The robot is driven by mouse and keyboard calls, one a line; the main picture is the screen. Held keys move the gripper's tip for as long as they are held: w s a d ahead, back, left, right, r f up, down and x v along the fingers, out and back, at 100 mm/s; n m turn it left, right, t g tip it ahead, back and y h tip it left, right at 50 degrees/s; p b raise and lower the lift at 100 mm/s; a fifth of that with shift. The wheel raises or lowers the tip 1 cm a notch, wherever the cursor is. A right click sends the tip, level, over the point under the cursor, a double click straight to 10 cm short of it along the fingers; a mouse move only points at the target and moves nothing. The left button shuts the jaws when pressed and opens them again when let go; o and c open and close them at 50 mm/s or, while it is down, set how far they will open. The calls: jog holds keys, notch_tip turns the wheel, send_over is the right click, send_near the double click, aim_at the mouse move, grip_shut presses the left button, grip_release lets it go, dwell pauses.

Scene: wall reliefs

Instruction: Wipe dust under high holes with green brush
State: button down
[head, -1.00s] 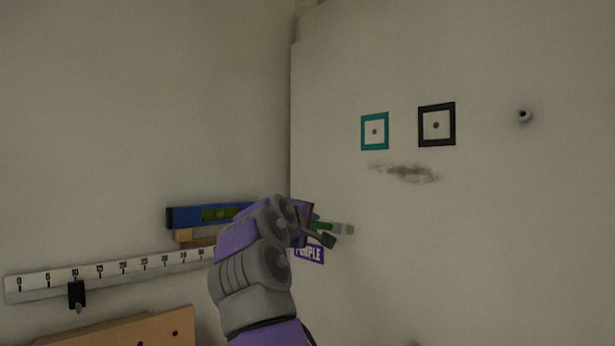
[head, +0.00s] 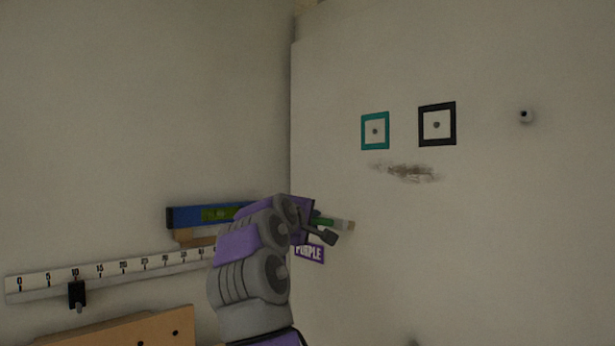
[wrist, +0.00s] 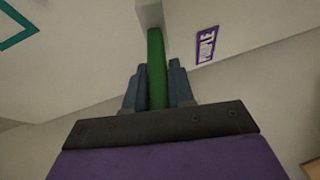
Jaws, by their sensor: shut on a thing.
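The green brush (head: 323,222) has a green handle and a pale head that points right, toward the right wall. My gripper (head: 314,229) is shut on the brush handle. In the wrist view the green handle (wrist: 156,72) stands between the two blue-grey fingers of my gripper (wrist: 157,85). The dust (head: 405,172) is a grey-brown smear on the right wall, under two holes framed by a teal square (head: 375,114) and a black square (head: 453,124). The brush is below and left of the dust and apart from it in the picture. Whether the brush touches the wall I cannot tell.
A purple-lettered label (head: 310,253) is on the wall just under my gripper. A blue level (head: 185,217), a numbered ruler (head: 120,268) and a wooden board (head: 120,333) are on the left wall. The wall around the dust is clear.

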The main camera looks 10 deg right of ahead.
jog(key=shift+f, duration=0.15)
jog(key=shift+s+r, duration=0.15)
jog(key=shift+r, duration=0.4)
jog(key=shift+a+r, duration=0.1)
jog(key=shift+a, duration=0.05)
jog(key=shift+a+r, duration=0.1)
jog(key=shift+r, duration=0.05)
jog(key=shift+s+r, duration=0.1)
jog(key=shift+r, duration=0.25)
jog(key=shift+s+r+h, duration=0.1)
jog(key=shift+r+h, duration=0.25)
jog(key=shift+h, duration=0.05)
jog(key=shift+a+r+p, duration=0.15)
jog(key=shift+r+p, duration=0.1)
jog(key=shift+p, duration=0.1)
